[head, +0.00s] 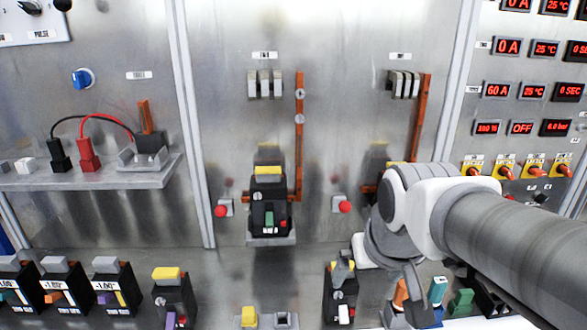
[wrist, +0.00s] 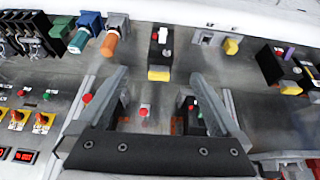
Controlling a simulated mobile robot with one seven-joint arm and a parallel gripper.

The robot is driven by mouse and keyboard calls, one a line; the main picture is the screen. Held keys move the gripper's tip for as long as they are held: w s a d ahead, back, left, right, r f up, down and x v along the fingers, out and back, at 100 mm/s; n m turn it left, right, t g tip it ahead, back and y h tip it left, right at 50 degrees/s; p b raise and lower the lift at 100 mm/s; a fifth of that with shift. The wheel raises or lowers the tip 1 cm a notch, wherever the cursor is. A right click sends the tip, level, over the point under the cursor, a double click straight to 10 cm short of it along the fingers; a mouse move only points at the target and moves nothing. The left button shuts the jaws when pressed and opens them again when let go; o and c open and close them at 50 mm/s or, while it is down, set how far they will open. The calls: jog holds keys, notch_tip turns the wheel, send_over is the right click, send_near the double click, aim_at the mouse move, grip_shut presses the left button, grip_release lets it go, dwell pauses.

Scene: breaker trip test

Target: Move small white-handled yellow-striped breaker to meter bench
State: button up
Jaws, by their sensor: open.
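The small breaker with a white handle (head: 344,313) stands on the lower ledge at bottom centre in the head view. In the wrist view, its dark body (wrist: 161,50) shows a white handle, a red spot and a yellow block at its near end. My gripper (wrist: 159,80) is open and empty. Its two fingers spread to either side of the breaker's line of sight, with the breaker beyond the tips. In the head view, my arm comes from the right, and the gripper partly hides this area. The meter bench (head: 95,181) is the metal shelf at left.
The bench carries red (head: 88,155) and black plugs with cables, and a grey holder (head: 140,160). A larger breaker with a green handle (head: 269,218) sits on the middle panel. A purple-handled breaker (head: 175,300) and several others stand lower left. Coloured parts (head: 461,302) crowd the lower right.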

jog(key=s, duration=0.7)
jog(key=shift+r, duration=0.45)
jog(key=shift+w+a, duration=0.1)
